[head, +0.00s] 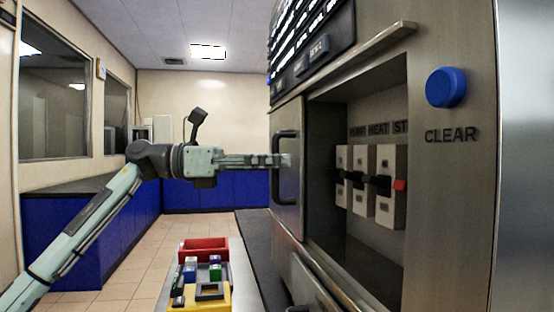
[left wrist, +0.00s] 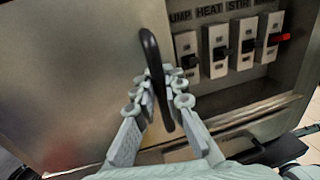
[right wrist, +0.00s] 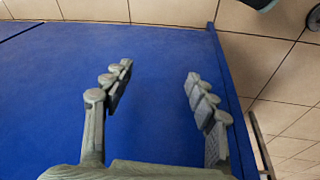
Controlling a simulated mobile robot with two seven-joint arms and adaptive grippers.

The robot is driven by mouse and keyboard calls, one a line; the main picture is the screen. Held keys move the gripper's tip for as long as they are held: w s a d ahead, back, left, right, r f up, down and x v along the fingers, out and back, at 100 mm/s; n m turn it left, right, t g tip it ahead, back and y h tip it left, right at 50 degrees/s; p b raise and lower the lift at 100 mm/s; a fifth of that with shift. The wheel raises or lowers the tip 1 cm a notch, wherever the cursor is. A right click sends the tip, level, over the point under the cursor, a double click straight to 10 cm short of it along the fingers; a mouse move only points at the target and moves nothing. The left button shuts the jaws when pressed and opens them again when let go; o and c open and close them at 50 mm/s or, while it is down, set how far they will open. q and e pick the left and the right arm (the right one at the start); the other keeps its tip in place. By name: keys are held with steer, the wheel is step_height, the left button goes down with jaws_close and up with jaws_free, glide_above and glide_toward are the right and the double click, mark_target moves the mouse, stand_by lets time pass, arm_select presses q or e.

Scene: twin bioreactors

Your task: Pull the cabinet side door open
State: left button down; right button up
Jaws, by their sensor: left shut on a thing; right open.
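The cabinet side door (head: 291,205) is a grey metal panel at the left of the cabinet opening in the head view. In the left wrist view the door (left wrist: 75,75) fills the left side. Its black bar handle (head: 277,189) stands upright on its face; it also shows in the left wrist view (left wrist: 149,50). My left gripper (head: 284,160) is shut around the handle, with its fingers on both sides of the bar. The opening beside the door shows white switches (head: 361,190). My right gripper (right wrist: 158,78) is open and empty in the right wrist view.
A blue CLEAR button (head: 446,87) sits on the cabinet's right front. A ledge (head: 345,62) juts out above the opening. A red bin (head: 204,248) and coloured items stand on a low surface below. A blue surface (right wrist: 150,55) lies before my right gripper.

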arm_select(q)
steer(key=c, duration=1.9)
jaws_free()
steer(key=shift+o, duration=0.2)
steer(key=s+a, duration=0.1)
steer(key=a, duration=1.1)
steer(key=shift+s, duration=0.25)
